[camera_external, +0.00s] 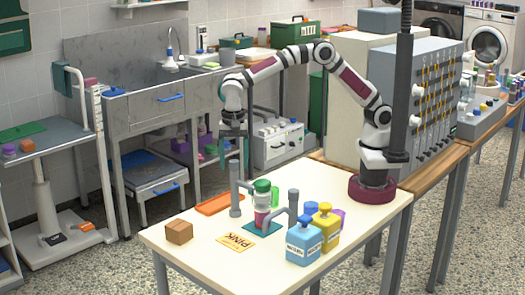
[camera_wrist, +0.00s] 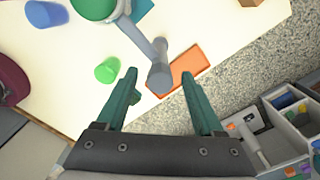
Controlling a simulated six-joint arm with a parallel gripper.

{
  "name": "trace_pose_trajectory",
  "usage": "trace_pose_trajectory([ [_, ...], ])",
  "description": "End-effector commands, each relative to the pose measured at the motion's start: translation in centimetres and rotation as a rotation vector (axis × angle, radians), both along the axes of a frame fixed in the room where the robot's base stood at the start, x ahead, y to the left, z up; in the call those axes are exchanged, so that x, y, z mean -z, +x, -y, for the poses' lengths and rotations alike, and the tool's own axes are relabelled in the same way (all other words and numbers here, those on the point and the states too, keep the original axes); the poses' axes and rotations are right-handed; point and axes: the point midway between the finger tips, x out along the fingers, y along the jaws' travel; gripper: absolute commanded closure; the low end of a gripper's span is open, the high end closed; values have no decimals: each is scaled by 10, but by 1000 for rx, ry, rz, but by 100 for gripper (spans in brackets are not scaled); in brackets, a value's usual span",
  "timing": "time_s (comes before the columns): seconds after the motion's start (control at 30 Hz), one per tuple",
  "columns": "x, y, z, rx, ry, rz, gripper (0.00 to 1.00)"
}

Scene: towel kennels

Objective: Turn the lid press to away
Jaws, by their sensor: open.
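A jar (camera_external: 262,217) with a green lid (camera_external: 262,186) stands on a teal mat (camera_external: 251,228). Grey posts with bars stand on both sides of it, a left post (camera_external: 236,196) and a right post (camera_external: 293,202); I cannot tell which is the lid press. In the wrist view the green lid (camera_wrist: 96,5) is cut off at the top, and a grey bar (camera_wrist: 140,40) runs from beside it to a post top (camera_wrist: 160,78). My gripper (camera_external: 236,158) points down above the left post. Its teal fingers (camera_wrist: 161,82) are open, empty, with the post top between them in the picture.
An orange tray (camera_external: 220,204) lies beside the left post. A green cylinder (camera_external: 275,196), a blue cylinder (camera_external: 311,208), a blue bottle (camera_external: 303,244) and a yellow bottle (camera_external: 325,232) stand nearby.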

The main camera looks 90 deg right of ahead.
Motion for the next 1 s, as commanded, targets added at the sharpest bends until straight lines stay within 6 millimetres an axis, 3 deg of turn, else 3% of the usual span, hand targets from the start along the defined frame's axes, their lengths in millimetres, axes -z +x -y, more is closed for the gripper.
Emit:
trace_pose_trajectory([
  [0.07,0,0,0,0,0,0,30],
  [0.47,-1,0,0,0,0,0,100],
  [1.0,-1,0,0,0,1,0,100],
])
